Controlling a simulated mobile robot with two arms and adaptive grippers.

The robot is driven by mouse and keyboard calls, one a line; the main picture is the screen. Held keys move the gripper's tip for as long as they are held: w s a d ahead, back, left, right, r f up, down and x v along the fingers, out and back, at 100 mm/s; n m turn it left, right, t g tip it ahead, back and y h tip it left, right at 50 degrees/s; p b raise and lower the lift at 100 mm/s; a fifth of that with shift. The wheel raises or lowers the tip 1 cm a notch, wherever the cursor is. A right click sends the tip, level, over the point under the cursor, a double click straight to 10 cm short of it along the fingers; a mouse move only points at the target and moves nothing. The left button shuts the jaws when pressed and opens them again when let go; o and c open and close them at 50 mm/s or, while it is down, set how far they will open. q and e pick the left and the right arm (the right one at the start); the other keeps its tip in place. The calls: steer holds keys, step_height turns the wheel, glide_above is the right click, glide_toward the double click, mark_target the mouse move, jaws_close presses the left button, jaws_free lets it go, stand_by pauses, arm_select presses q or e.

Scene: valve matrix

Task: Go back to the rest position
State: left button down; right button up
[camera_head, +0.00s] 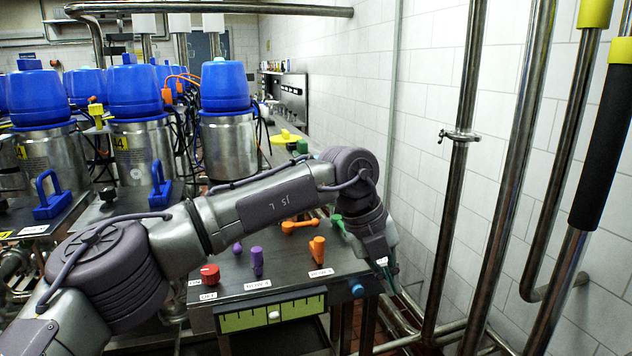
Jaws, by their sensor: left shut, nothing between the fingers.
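My left arm comes in from the left and reaches across the valve panel. My left gripper (388,278) hangs down at the panel's right edge, beside the blue knob (357,288). It is shut and holds nothing, and it is apart from the colored handles. On the grey panel top (285,272) stand a red knob (210,273), purple handles (257,262), orange handles (318,250) and a green handle (338,222). My arm hides part of the panel's back. My right gripper is not in view.
Steel canisters with blue lids (225,88) stand at the left and back. Vertical steel pipes (462,160) and a black-sleeved pipe (602,140) rise at the right, in front of a white tiled wall (425,90). A green gauge (250,318) is on the panel's front.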

arm_select(q)
steer(key=s+d+r+g+h, duration=0.3)
steer(key=s+d+g+h, duration=0.1)
steer(key=s+d+h, duration=0.75)
steer(key=w+a+r+n+t+h, duration=0.3)
steer(key=w+r+n+t+h, duration=0.15)
steer(key=n+t+h, duration=0.3)
steer(key=w+a+f+n+t+y, duration=0.4)
steer(key=w+a+n+t+y, duration=0.25)
steer(key=a+n+t, duration=0.5)
steer(key=s+a+f+n+y, duration=0.1)
steer(key=a+f+n+y, duration=1.25)
steer(key=a+f, duration=0.35)
steer(key=s+a+f+n+g+y, duration=0.1)
steer(key=s+a+f+g+y, duration=0.35)
steer(key=s+f, duration=0.75)
steer(key=s+a+f+g+h, duration=0.1)
steer(key=s+a+f+g, duration=0.25)
steer(key=s, duration=0.45)
steer(key=s+a+f+g, duration=0.3)
steer(key=s+a+f, duration=0.15)
steer(key=s, duration=0.35)
step_height(320, 180, down, 25)
steer(key=s+g, duration=0.2)
steer(key=s+a+f+g+p, duration=0.1)
steer(key=s+a+f, duration=0.2)
steer(key=s+f, duration=1.2)
steer(key=shift+s+a+p, duration=0.15)
steer(key=shift+s+p, duration=0.15)
steer(key=shift+s, duration=0.2)
